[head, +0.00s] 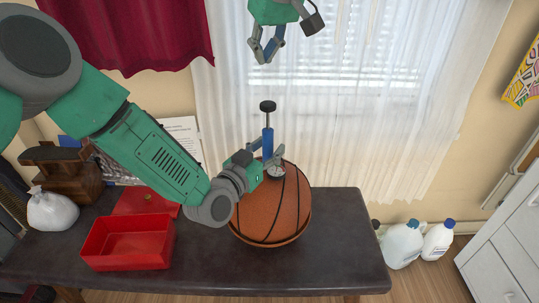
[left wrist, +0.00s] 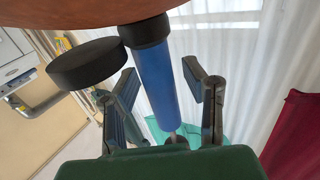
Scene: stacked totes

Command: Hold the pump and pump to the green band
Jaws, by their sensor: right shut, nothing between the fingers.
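The blue pump (head: 268,142) stands upright on top of the orange basketball (head: 272,210), with a black handle (head: 268,106) at its top and a small round gauge (head: 277,171) near its base. The green band on the gauge is too small to make out. My left gripper (head: 268,152) is at the pump's lower body. In the left wrist view the pump barrel (left wrist: 157,85) lies between the left fingers (left wrist: 162,95), with gaps on both sides. The dark back of the gauge (left wrist: 88,64) also shows there. My right gripper (head: 266,52) is shut and empty, high above the handle.
The basketball rests on a dark table (head: 335,250). A red bin (head: 127,258), a white bag (head: 52,211) and a brown wooden object (head: 62,170) are at the left. White jugs (head: 402,246) stand beyond the table at right. The table's right part is clear.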

